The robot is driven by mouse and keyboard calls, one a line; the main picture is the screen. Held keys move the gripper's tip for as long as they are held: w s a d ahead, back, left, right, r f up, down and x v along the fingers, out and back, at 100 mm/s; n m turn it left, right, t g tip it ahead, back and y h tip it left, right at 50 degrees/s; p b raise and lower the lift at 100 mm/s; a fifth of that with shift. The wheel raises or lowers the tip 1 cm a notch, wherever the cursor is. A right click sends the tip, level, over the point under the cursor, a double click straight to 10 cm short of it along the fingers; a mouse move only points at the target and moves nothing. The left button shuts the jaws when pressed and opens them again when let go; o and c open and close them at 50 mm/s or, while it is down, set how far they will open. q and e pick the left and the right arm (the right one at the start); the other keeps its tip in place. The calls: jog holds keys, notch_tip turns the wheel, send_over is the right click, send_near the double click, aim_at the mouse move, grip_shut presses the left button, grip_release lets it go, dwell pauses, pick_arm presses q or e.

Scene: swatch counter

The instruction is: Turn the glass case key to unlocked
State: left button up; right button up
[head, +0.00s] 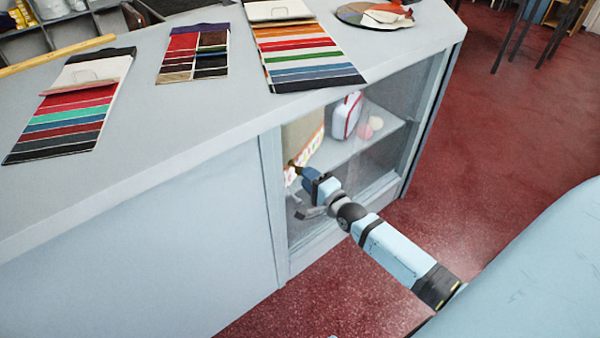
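The glass case (378,185) is the glazed end section of the grey counter, right of the middle in the head view. My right gripper (294,180) is at the left part of the glass front, close to the frame post. My arm reaches it from the lower right. A small brownish piece shows at its tip; I cannot tell whether this is a fingertip or the key. The key is not clearly visible, so its turn position cannot be read. The finger gap is too small to judge. My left gripper is not in view.
The grey counter top (205,105) carries several swatch cards, including a striped one (305,55), and a round fan of samples (372,14). Inside the case, a shelf (345,150) holds a white and red item (346,116). Red floor (510,130) is open to the right.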

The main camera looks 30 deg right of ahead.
aim_at(297, 168)
jog(key=shift+w+a, duration=0.2)
jog(key=shift+w, duration=1.8)
grip_shut()
